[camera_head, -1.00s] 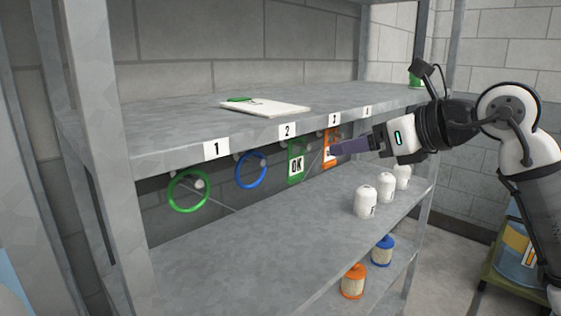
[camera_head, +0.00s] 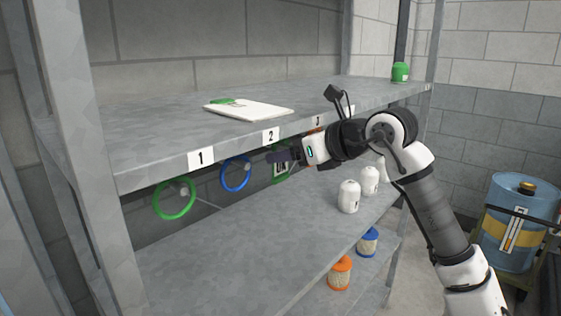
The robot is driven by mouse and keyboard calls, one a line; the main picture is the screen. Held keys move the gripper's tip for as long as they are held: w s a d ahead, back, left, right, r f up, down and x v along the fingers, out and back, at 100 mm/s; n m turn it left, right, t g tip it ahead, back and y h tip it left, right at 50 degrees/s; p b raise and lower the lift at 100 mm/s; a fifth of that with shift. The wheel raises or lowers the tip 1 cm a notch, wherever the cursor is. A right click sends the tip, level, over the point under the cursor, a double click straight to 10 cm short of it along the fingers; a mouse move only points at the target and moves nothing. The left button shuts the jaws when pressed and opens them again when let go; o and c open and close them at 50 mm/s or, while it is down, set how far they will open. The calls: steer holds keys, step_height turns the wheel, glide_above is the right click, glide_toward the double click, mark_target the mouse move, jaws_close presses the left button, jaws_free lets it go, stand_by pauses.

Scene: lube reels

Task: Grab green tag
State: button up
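The green tag (camera_head: 279,177), marked OK in the earlier view, hangs below the upper shelf's front edge, near label 2. My gripper (camera_head: 270,157) reaches in from the right, and its dark fingers overlap the tag's upper part in the picture. I cannot tell whether the fingers touch the tag or whether they are open or shut. The tag's top and most of its face are hidden. A bit of the orange tag (camera_head: 314,131) shows behind my arm.
A blue ring (camera_head: 236,188) and a green ring (camera_head: 159,201) hang left of the tag. White canisters (camera_head: 348,197) stand on the shelf below. A white board (camera_head: 262,111) lies on the upper shelf (camera_head: 150,150). A blue drum (camera_head: 507,235) stands at right.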

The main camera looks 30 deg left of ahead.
steer(key=shift+x, duration=0.9)
steer(key=c, duration=1.1)
steer(key=shift+o, duration=0.2)
steer(key=shift+r, duration=0.1)
